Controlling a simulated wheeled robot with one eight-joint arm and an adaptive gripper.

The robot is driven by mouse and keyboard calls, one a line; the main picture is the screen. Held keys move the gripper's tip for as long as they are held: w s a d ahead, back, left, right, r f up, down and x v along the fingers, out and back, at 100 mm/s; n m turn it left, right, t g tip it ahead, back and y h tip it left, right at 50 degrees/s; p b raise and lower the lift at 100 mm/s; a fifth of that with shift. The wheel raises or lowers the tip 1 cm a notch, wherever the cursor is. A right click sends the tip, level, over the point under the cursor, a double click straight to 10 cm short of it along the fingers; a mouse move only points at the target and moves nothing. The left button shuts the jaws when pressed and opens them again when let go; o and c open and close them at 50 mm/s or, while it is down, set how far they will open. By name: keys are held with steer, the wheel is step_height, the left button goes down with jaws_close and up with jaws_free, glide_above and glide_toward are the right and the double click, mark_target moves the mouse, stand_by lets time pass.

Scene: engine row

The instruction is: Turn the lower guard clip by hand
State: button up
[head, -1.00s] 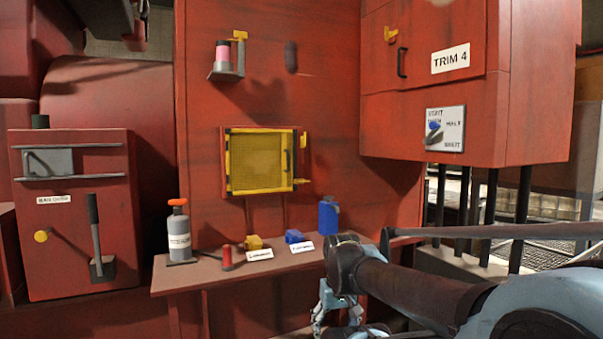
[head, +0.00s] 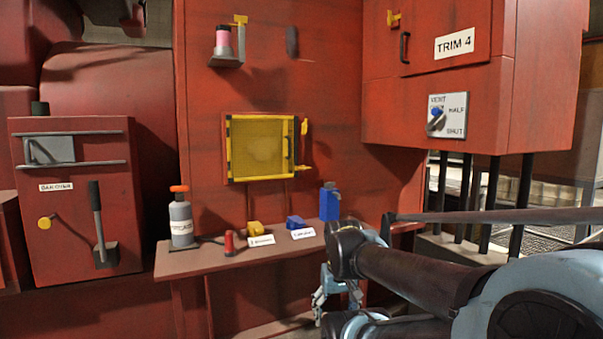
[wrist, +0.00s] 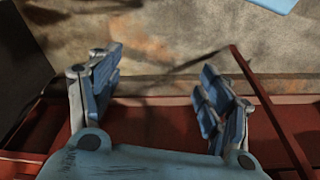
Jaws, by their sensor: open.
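The yellow-framed mesh guard (head: 262,149) is mounted on the red wall in the head view. The lower guard clip (head: 303,168) is a small yellow piece at the frame's lower right edge. The upper clip (head: 304,126) is a similar yellow piece at its upper right, standing nearly upright. My gripper (head: 337,298) is below and to the right of the guard, lower than the shelf top and partly hidden by my arm. In the wrist view my gripper (wrist: 160,65) is open and empty, its fingers wide apart. No clip shows there.
A shelf (head: 222,262) below the guard carries a grey bottle (head: 181,222), a red piece (head: 229,241), yellow and blue blocks, labels and a blue container (head: 330,203). The TRIM 4 cabinet (head: 390,115) juts out at right. The wall around the clip looks clear.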

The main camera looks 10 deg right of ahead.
steer(key=w+a+r+m+t+y, duration=0.35)
steer(key=w+r+m, duration=0.4)
steer(key=w, duration=0.35)
steer(key=w+a+r+m+t+y, duration=0.35)
steer(key=w+r+m, duration=0.35)
steer(key=w+r, duration=0.3)
steer(key=m+t+h, duration=0.1)
steer(key=m+t, duration=0.7)
steer(key=m, duration=1)
glide_toward(304, 168)
steer(key=d+x, duration=0.1)
steer(key=x, duration=0.8)
steer(key=shift+w+f, duration=0.2)
steer(key=shift+f, duration=0.05)
steer(key=c, duration=1.1)
